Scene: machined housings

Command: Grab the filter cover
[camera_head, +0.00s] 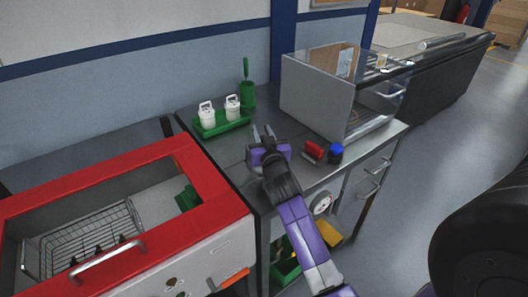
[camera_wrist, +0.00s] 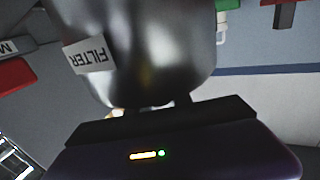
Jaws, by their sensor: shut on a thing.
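The filter cover (camera_wrist: 150,50) is a large, rounded, shiny metal piece with a white label reading FILTER, upside down in the wrist view. It fills the upper middle of that view, right against my gripper (camera_wrist: 150,103). My gripper, also in the head view (camera_head: 263,132), is above the steel workbench (camera_head: 225,150) and is shut on the cover. In the head view the cover is hard to make out against the grey bench, and the exact contact of the fingertips is unclear.
A green tray (camera_head: 222,127) with two white bottles stands behind my gripper. A red part (camera_head: 313,150) and a blue-topped part (camera_head: 336,152) lie to its right. A clear-sided case (camera_head: 318,95) stands back right, a red-framed machine (camera_head: 215,190) front left.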

